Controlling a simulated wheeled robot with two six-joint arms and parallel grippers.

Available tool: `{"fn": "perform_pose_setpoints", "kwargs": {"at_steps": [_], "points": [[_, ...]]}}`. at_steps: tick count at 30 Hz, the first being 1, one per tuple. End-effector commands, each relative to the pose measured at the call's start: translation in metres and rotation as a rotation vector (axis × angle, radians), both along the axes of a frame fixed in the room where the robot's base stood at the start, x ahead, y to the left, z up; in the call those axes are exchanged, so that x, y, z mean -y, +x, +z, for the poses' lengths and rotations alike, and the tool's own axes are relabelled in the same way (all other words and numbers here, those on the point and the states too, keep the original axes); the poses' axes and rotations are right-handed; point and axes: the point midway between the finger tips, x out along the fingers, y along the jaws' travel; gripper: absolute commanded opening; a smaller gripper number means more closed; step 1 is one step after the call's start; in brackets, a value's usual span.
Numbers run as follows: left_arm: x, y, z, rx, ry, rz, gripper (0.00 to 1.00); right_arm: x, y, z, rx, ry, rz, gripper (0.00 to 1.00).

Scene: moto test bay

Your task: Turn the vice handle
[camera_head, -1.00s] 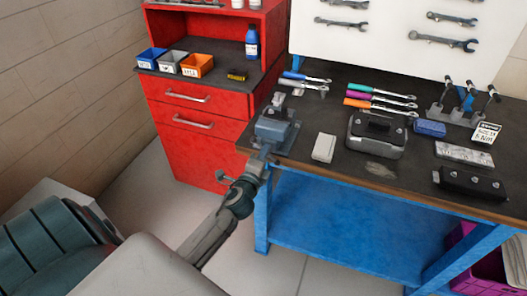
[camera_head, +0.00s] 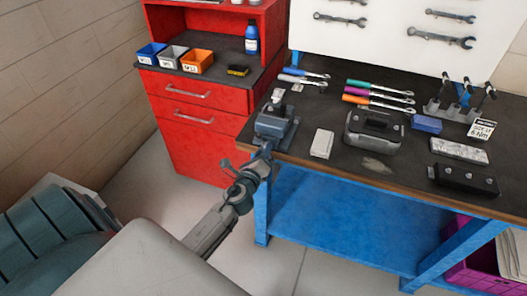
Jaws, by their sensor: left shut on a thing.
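The blue-grey vice (camera_head: 273,122) is fixed at the left front corner of the dark-topped workbench. Its handle side faces me, over the bench's front edge. My left gripper (camera_head: 263,158) is right at the front of the vice, just below and before the bench edge, and is shut on the vice handle. The handle is small and mostly hidden by the gripper, so I cannot tell its exact angle. My right gripper is not in view.
The workbench (camera_head: 400,187) holds a white block (camera_head: 322,143), a dark grey case (camera_head: 375,134), coloured-handled tools, a blue box (camera_head: 426,124) and a black block (camera_head: 466,180). A red cabinet (camera_head: 196,145) stands left of the vice. Floor before the bench is clear.

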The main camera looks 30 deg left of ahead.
Motion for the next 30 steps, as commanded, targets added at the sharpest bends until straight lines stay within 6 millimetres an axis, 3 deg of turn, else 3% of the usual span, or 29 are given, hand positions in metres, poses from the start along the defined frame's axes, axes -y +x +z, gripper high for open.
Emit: {"fn": "perform_pose_setpoints", "kwargs": {"at_steps": [26,27,30], "points": [[-0.0004,-0.0011,-0.0027,-0.004,-0.003,0.002,0.03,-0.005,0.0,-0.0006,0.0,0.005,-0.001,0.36],[-0.0004,-0.001,-0.0027,-0.004,-0.003,0.002,0.27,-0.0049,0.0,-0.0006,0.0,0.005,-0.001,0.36],[-0.0004,-0.0009,-0.0024,-0.004,-0.003,0.001,0.47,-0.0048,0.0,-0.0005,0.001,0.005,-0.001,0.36]]}}
